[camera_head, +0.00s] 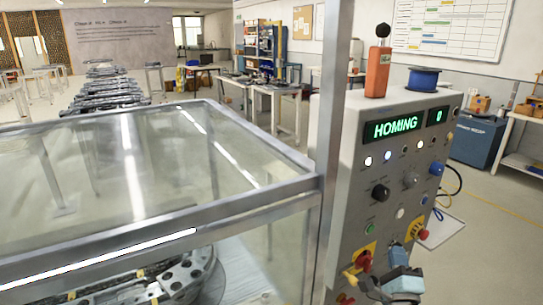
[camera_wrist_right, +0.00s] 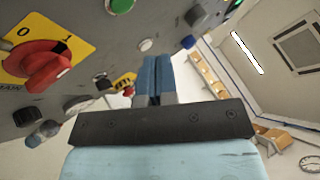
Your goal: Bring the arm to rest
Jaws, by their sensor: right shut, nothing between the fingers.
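A grey control panel (camera_head: 350,130) stands at the right in the head view. Whether the fingertips touch the panel cannot be told. My left gripper is not in view.
A glass-sided, metal-framed enclosure (camera_head: 160,215) fills the left foreground, with a metal post (camera_head: 331,120) beside the panel. A red emergency button (camera_head: 422,235) is on the panel's lower right. An orange device (camera_head: 378,72) and blue spool (camera_head: 423,79) are on top. Open floor lies right.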

